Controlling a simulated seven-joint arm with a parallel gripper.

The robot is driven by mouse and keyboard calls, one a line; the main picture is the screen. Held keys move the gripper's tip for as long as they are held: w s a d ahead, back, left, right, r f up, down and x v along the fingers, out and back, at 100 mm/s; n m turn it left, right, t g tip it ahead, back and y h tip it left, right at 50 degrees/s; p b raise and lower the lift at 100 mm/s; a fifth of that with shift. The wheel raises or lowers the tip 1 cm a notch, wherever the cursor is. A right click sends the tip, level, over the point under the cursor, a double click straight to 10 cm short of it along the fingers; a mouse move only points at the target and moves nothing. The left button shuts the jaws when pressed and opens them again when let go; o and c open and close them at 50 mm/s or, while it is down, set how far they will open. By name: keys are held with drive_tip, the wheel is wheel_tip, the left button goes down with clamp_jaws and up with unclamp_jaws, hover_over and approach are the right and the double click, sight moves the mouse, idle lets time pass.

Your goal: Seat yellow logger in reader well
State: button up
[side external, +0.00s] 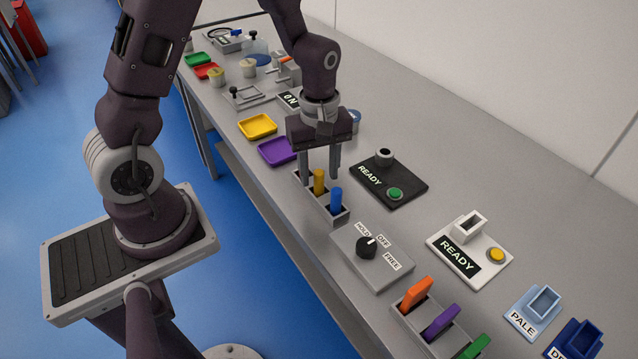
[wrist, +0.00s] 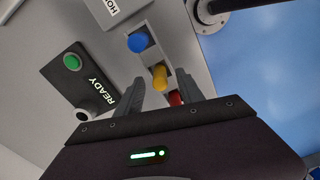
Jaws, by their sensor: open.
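The yellow logger (side external: 319,183) stands upright in a grey rack (side external: 316,206), next to a blue one (side external: 336,201). My gripper (side external: 321,176) is open, pointing down over the rack, with its fingers on either side of the yellow logger. In the wrist view the yellow logger (wrist: 160,77) shows between the fingertips (wrist: 158,88); I cannot tell whether they touch it. A black READY unit (side external: 400,178) has a round well (side external: 384,156) and a green button. A white READY unit (side external: 487,262) has a rectangular well (side external: 468,228) and a yellow button. Both wells look empty.
A red piece (wrist: 175,98) shows in the rack beside the yellow logger. A knob box (side external: 372,256) stands just in front of the rack. Purple (side external: 276,151) and yellow (side external: 257,126) trays lie behind.

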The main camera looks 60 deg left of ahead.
sight(320, 171)
drive_tip(key=shift+f, duration=0.4)
clamp_jaws()
wheel_tip(320, 171, up, 9)
drive_tip(key=shift+w+r, duration=0.15)
drive_tip(key=shift+r, duration=0.05)
drive_tip(key=w+r, duration=0.1)
drive_tip(key=w, duration=1.7)
drive_tip(key=f, duration=0.9)
drive_tip(key=shift+w+a+f, duration=0.2)
drive_tip(key=shift+a, duration=0.05)
